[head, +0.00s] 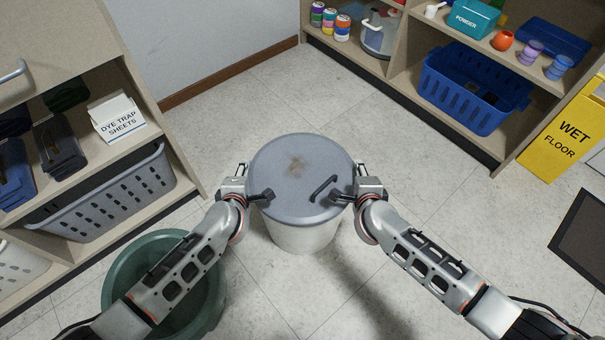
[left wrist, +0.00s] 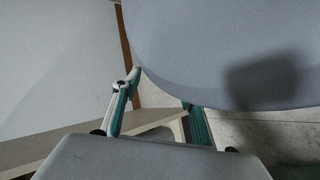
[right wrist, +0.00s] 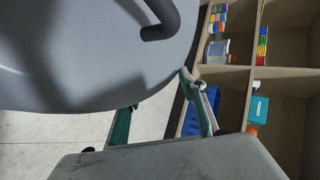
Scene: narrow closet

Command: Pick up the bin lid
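The bin lid (head: 285,170) is a round grey-blue disc with a dark loop handle (head: 323,188) and a brown smudge. It sits on a pale round bin (head: 303,237) on the floor. My left gripper (head: 256,181) is at the lid's left edge, and my right gripper (head: 349,183) is at its right edge. Both have their fingers apart. The lid fills the upper right of the left wrist view (left wrist: 220,45) and the upper left of the right wrist view (right wrist: 85,50). In each wrist view the lid hides one fingertip. I cannot tell whether either gripper touches the lid.
A green tub (head: 145,250) stands left of the bin, partly under my left arm. A shelf unit with a grey basket (head: 105,195) is at left. Shelves with a blue basket (head: 470,95) and a yellow wet-floor sign (head: 570,135) are at right. Floor behind the bin is clear.

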